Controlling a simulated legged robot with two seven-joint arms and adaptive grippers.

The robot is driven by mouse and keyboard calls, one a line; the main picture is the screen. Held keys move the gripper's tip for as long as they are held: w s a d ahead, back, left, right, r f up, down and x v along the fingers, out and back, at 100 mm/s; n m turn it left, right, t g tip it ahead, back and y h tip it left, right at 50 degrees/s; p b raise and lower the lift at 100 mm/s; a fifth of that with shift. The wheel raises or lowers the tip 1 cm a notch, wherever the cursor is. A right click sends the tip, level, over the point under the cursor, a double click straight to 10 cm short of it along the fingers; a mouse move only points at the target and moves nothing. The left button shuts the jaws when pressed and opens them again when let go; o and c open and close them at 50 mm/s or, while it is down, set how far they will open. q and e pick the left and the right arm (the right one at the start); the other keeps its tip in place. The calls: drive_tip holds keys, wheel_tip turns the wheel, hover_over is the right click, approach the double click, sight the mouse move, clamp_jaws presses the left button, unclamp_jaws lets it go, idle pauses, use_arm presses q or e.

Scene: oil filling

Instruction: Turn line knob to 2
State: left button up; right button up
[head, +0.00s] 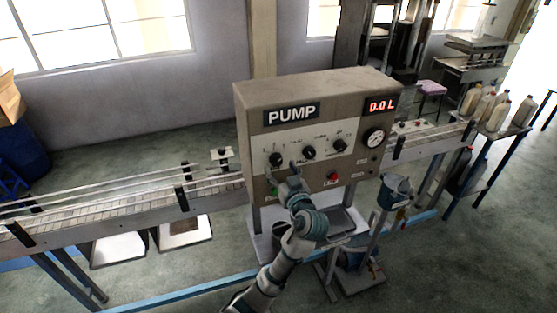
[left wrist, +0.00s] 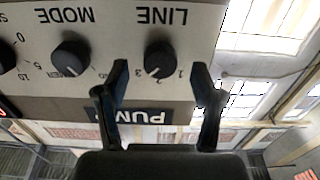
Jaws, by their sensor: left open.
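The grey pump panel (head: 262,136) faces me. Its LINE knob (head: 276,159) is the leftmost of three dark knobs. In the left wrist view, upside down, the LINE knob (left wrist: 159,60) lies between my left gripper's (left wrist: 161,75) two open fingers, with a gap on each side. I cannot tell whether the fingertips reach to the knob's depth. A pale mark shows at the knob's lower left in that picture; which number it points to is unclear. In the head view my left gripper (head: 284,178) is just below the LINE knob. My right gripper is not seen.
The MODE knob (left wrist: 71,58) sits beside the LINE knob. A red display (head: 381,105) reads 0.0 L above a round gauge (head: 374,138). A conveyor (head: 120,208) runs behind the pump. Bottles stand on a table at right.

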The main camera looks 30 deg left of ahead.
sight(277, 164)
use_arm(q)
drive_tip(key=shift+p+x, duration=0.3)
drive_tip(key=shift+x, duration=1.25)
drive_tip(key=shift+f, duration=0.1)
drive_tip(key=shift+d, duration=0.1)
drive_tip(key=c, duration=1.1)
drive_tip(key=shift+f+n+b, duration=0.1)
drive_tip(key=shift+n+b, duration=0.2)
drive_tip(key=shift+b, duration=0.4)
drive_tip(key=shift+c, duration=0.2)
drive_tip(key=n+b, duration=0.5)
drive_tip(key=b, duration=0.2)
drive_tip(key=shift+d+f+b, duration=0.1)
drive_tip(key=shift+d+b, duration=0.05)
drive_tip(key=shift+b, duration=0.25)
drive_tip(key=shift+w+r+n+b, duration=0.1)
drive_tip(key=shift+n+b, duration=0.6)
drive_tip(key=shift+n, duration=0.1)
drive_tip(key=shift+r+n+b, duration=0.15)
drive_tip(key=shift+n+b, duration=0.55)
drive_tip(key=shift+n, duration=0.1)
